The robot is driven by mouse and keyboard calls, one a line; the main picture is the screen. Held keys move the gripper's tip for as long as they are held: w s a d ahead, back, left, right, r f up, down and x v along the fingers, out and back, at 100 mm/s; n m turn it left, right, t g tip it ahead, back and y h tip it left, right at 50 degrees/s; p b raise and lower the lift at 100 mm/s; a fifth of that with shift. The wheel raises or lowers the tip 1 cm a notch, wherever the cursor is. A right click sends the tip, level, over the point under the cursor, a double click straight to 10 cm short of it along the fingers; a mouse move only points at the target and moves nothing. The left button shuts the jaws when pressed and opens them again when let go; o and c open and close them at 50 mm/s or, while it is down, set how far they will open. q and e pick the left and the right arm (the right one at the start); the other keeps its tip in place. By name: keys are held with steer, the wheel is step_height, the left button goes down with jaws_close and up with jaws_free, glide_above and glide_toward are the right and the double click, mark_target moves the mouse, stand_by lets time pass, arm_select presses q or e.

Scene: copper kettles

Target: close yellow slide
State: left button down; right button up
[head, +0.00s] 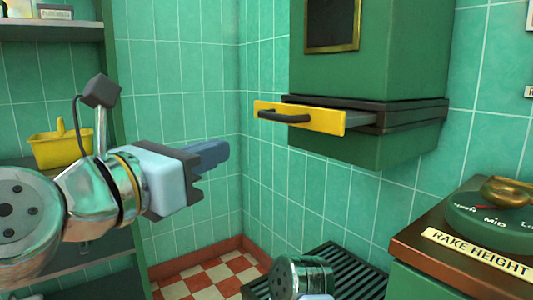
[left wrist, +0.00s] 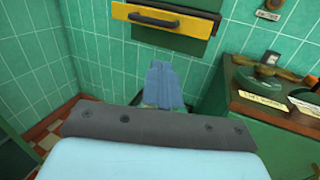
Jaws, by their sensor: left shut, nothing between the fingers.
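The yellow slide (head: 305,117) is a flat yellow plate with a dark handle, on the green wall duct. It stands out to the left of its dark frame (head: 415,115), with a grey strip of it showing between plate and frame. The slide also shows at the top of the left wrist view (left wrist: 165,20). My left gripper (head: 215,154) is shut and empty, to the left of the slide and a little lower, apart from it. Its blue fingers show together in the left wrist view (left wrist: 162,84). Part of my right arm may show at the bottom of the head view; its gripper is not visible.
The green duct (head: 400,45) hangs on the tiled wall above a dark slatted grate (head: 345,265). A cabinet with a dial and a "RAKE HEIGHT" label (head: 478,252) stands at the right. Shelves with a yellow basket (head: 62,150) are at the left. Open air lies between gripper and slide.

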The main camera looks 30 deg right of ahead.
arm_select(q)
steer(key=d+r+p, duration=0.1)
steer(key=r, duration=0.1)
steer(key=p, duration=0.9)
glide_toward(287, 120)
steer(key=shift+g+h, duration=0.3)
steer(key=x, duration=0.6)
steer(key=shift+w, duration=0.1)
steer(key=shift+w+d+f, duration=0.1)
steer(key=shift+w+d, duration=0.1)
steer(key=shift+d, duration=0.1)
steer(key=shift+p, duration=0.3)
